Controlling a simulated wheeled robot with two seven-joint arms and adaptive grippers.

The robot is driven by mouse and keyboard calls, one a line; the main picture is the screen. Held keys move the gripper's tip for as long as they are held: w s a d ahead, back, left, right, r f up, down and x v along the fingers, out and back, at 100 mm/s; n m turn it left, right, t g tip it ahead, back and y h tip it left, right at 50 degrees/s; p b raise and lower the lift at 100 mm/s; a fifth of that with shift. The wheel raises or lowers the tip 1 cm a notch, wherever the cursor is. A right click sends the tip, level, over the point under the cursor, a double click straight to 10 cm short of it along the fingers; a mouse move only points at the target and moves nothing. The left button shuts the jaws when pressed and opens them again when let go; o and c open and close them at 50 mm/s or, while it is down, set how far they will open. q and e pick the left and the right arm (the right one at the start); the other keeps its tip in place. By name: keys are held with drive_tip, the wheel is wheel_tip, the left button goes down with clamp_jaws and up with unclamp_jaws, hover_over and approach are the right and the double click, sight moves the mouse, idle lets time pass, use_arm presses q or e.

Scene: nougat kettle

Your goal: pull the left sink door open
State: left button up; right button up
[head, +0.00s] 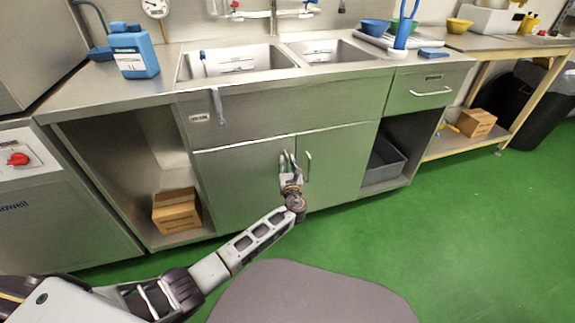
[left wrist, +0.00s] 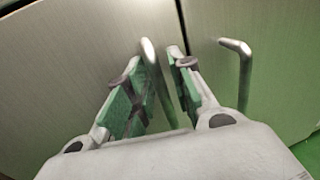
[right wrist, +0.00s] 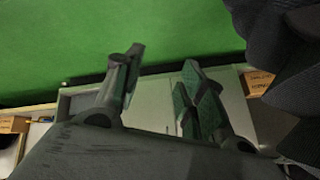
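The left sink door (head: 240,185) is a flat steel panel under the sink and looks closed. Its bar handle, near the door's right edge, shows in the left wrist view (left wrist: 149,52). My left gripper (head: 288,158) is at this handle. In the left wrist view its green-padded fingers (left wrist: 160,68) stand apart, one on each side of the bar, with a gap to the right finger. Whether the left finger touches the bar I cannot tell. My right gripper (right wrist: 158,68) is open and empty, away from the doors, and out of the head view.
The right sink door (head: 345,160) has its own handle (head: 308,166) close beside my left gripper. A cardboard box (head: 176,212) sits in the open bay to the left, and a grey bin (head: 383,163) in the bay to the right. The green floor (head: 470,220) in front is clear.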

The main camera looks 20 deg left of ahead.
use_arm(q)
clamp_jaws()
drive_tip(key=shift+s+d, duration=0.1)
